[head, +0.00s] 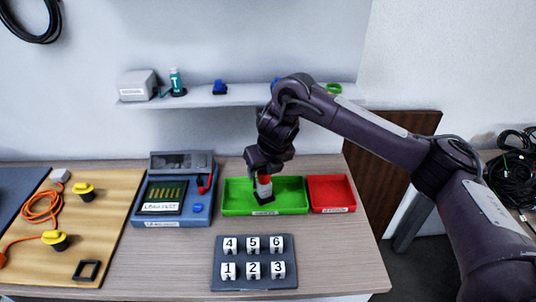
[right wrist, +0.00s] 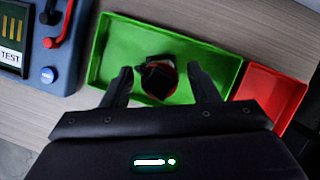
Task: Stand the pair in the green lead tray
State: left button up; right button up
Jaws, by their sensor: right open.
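The green tray (head: 235,201) lies on the bench between the blue tester and a red tray. A small red and black item with a white band (head: 264,187) stands in it, roughly upright; its lower end is dark. In the right wrist view the item (right wrist: 157,78) shows as black and red, over the green floor (right wrist: 125,45). I cannot tell whether it is two pieces together. My right gripper (head: 262,177) points down over the tray. Its fingers (right wrist: 160,76) are open, one on each side of the item, with gaps. My left gripper is out of view.
The red tray (head: 331,192) adjoins on the right. The blue lead tester (head: 174,190) stands left. A grey block holder with numbered white pieces (head: 254,263) lies in front. A wooden board (head: 95,215) carries yellow-capped parts and an orange cable. A shelf (head: 220,97) runs behind.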

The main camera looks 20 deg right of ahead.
jog(key=p+v, duration=0.2)
jog(key=v, duration=0.8)
jog(key=shift+s+f, duration=0.1)
